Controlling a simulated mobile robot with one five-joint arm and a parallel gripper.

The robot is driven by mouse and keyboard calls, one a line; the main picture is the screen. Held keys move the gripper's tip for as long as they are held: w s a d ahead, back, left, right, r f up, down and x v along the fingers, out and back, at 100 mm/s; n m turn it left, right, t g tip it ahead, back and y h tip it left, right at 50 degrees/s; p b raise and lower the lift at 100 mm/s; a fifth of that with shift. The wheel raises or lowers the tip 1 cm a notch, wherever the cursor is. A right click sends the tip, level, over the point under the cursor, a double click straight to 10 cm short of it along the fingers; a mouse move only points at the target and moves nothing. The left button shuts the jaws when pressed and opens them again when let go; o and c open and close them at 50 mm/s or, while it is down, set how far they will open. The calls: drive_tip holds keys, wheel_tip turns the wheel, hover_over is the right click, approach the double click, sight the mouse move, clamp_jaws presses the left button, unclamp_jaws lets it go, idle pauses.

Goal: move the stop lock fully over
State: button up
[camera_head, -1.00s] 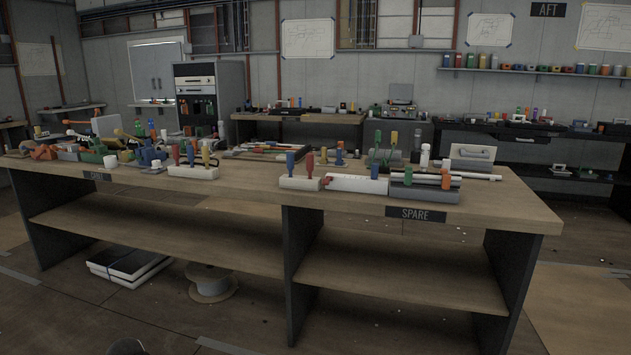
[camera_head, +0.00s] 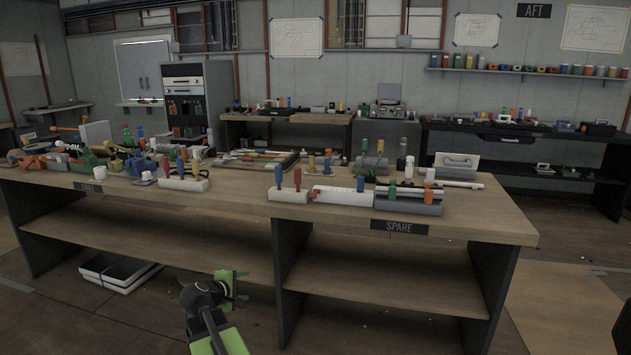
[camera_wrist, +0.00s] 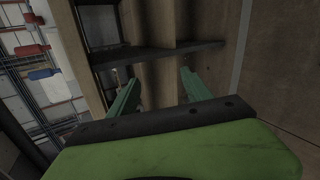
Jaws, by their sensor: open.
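I cannot pick out the stop lock for sure among the small parts.
A grey rack with coloured handles (camera_head: 408,206) sits right of the white block. A block of several handles (camera_head: 183,184) and clutter fill the left. The bench's lower shelf (camera_head: 390,285) is bare. Dark binders (camera_head: 120,268) lie on the floor. Open floor lies in front.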

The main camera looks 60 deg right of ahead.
sight(312, 197)
drive_tip(key=s+d+r+n+t+h+p, duration=0.1)
drive_tip(key=s+d+r+n+h+p, duration=0.25)
drive_tip(key=d+r, duration=0.6)
drive_tip(key=s+d+r+n+t+h+p, duration=0.1)
drive_tip(key=s+d+r+n+h, duration=0.25)
drive_tip(key=d+r+n, duration=0.45)
drive_tip(key=w+d, duration=0.1)
drive_tip(key=d, duration=0.5)
drive_tip(key=w+d+m, duration=0.1)
drive_tip(key=d, duration=0.5)
drive_tip(key=w+d+m+y, duration=0.1)
drive_tip(key=w+d, duration=0.1)
drive_tip(key=d, duration=0.5)
drive_tip(key=shift+d+r, duration=0.1)
drive_tip(key=shift+r, duration=0.3)
drive_tip(key=shift+s, duration=0.1)
